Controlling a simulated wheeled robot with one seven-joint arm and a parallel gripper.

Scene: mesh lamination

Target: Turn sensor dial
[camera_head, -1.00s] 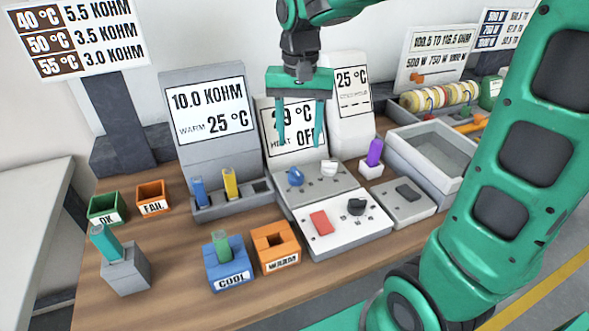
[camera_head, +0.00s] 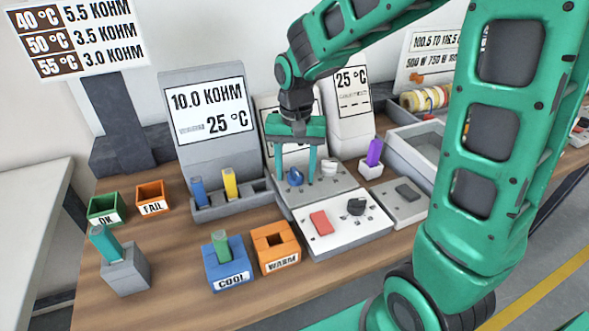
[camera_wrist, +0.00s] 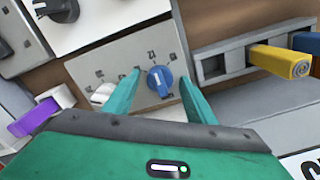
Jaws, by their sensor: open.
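A blue dial (camera_head: 295,176) with a white pointer mark sits on a grey panel (camera_head: 335,183) at the back of the table. It also shows in the wrist view (camera_wrist: 158,82), with a printed scale beside it. A white dial (camera_head: 329,167) is to its right on the same panel. My gripper (camera_head: 295,181) points down over the panel with its fingers open, one on each side of the blue dial. In the wrist view my gripper (camera_wrist: 159,76) frames the blue dial between its fingertips; I cannot tell if they touch it.
A white panel in front carries a red button (camera_head: 321,222) and a black dial (camera_head: 356,206). A rack with blue and yellow plugs (camera_head: 230,183) stands left. A purple-topped plug (camera_head: 374,152) is right. The COOL (camera_head: 227,275) and WARM (camera_head: 268,262) blocks are in front.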

